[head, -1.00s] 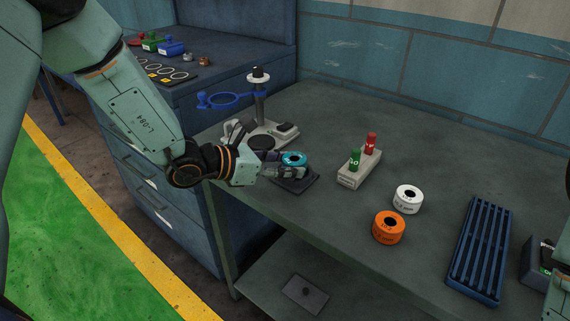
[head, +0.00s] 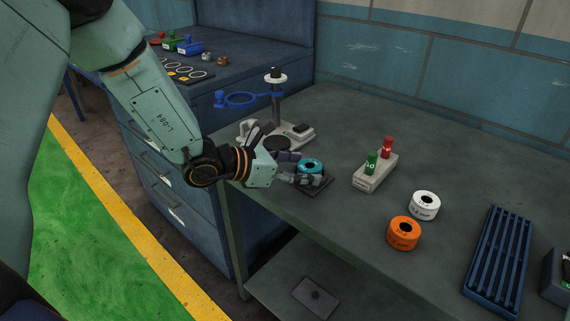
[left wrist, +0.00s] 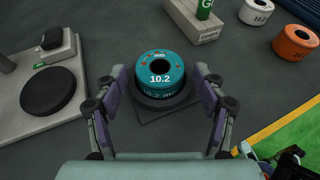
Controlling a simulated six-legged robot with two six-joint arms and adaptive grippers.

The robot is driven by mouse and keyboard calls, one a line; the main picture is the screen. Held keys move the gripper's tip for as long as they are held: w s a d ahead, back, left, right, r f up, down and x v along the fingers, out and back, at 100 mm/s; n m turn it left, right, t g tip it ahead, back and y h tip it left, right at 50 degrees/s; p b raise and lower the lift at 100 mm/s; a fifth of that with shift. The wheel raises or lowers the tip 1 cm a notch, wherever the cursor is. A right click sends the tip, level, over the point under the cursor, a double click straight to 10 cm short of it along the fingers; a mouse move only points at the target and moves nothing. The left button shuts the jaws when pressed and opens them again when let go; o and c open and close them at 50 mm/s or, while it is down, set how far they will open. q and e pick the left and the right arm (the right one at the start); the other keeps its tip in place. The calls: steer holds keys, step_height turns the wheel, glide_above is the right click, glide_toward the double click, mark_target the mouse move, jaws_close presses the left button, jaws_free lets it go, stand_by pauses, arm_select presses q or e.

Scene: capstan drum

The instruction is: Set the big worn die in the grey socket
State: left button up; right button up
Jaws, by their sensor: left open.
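A teal ring-shaped die (head: 310,165) marked 10.2 sits upright on a dark grey square base (head: 319,187) near the table's left edge. In the left wrist view the teal die (left wrist: 160,70) stands over the round dark part of that base (left wrist: 158,116); how deep it sits I cannot tell. My left gripper (head: 297,168) is open, with one finger on each side of the die. In the left wrist view the fingers (left wrist: 160,84) show small gaps to the die. A white die (head: 425,204) and an orange die (head: 404,233) stand apart on the table. My right gripper is out of view.
A grey stand (head: 277,105) with a blue ring arm (head: 240,99) is behind my left gripper. A grey block (head: 374,178) holds a green and a red plug. A blue slotted rack (head: 498,258) lies at right. Clear tabletop lies behind the block.

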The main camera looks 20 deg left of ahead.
arm_select(q)
steer(key=shift+r+p, duration=0.3)
steer(key=shift+r, duration=0.1)
steer(key=p+v, duration=0.1)
steer(key=v, duration=0.4)
steer(key=shift+s+a+r, duration=0.15)
steer(key=shift+a+r, duration=0.1)
steer(key=shift+a, duration=0.05)
steer(key=shift+p+v, duration=0.6)
steer(key=shift+v, duration=0.2)
steer(key=shift+p+v, duration=0.6)
steer(key=shift+v, duration=0.5)
steer(key=shift+p+v, duration=0.95)
steer(key=shift+v, duration=0.2)
steer(key=shift+s, duration=0.1)
